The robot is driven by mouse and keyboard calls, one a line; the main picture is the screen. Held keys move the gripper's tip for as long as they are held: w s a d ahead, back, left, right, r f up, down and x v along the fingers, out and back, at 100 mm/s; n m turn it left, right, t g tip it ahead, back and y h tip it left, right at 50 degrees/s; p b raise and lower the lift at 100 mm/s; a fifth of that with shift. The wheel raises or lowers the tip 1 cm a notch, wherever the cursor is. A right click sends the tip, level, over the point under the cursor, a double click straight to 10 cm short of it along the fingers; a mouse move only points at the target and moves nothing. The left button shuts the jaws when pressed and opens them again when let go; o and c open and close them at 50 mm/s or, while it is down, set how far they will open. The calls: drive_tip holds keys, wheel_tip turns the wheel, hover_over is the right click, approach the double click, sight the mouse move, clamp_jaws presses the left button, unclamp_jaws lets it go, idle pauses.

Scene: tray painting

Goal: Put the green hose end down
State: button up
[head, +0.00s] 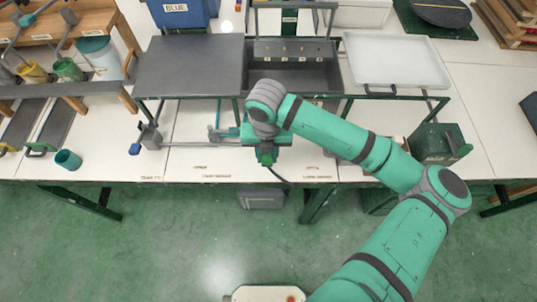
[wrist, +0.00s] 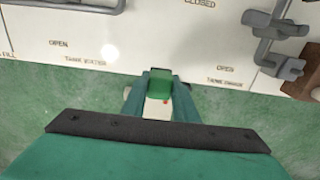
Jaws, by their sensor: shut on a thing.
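My gripper (head: 265,153) is above the front edge of the white table, in front of the dark sink. It is shut on the green hose end (head: 267,158), which shows as a small green piece under the jaws. A thin black hose hangs from there toward the floor side, and its far end is hard to follow. In the wrist view a green block (wrist: 159,82), probably the hose end, shows just beyond my gripper's dark bar.
The white table (head: 190,152) has bare strips with printed labels near its front edge. Behind are a grey board (head: 188,68), an open sink (head: 290,75) and a white tray (head: 397,60). A blue-handled valve (head: 138,148) stands left, a dark green box (head: 437,146) right.

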drive_tip(key=w+f, duration=0.1)
drive_tip(key=f, duration=0.1)
drive_tip(key=w+f, duration=0.2)
drive_tip(key=shift+w+d, duration=0.15)
drive_tip(key=shift+w+f, duration=0.15)
drive_tip(key=shift+f, duration=1.55)
drive_tip(key=shift+f, duration=0.15)
drive_tip(key=o, duration=1.1)
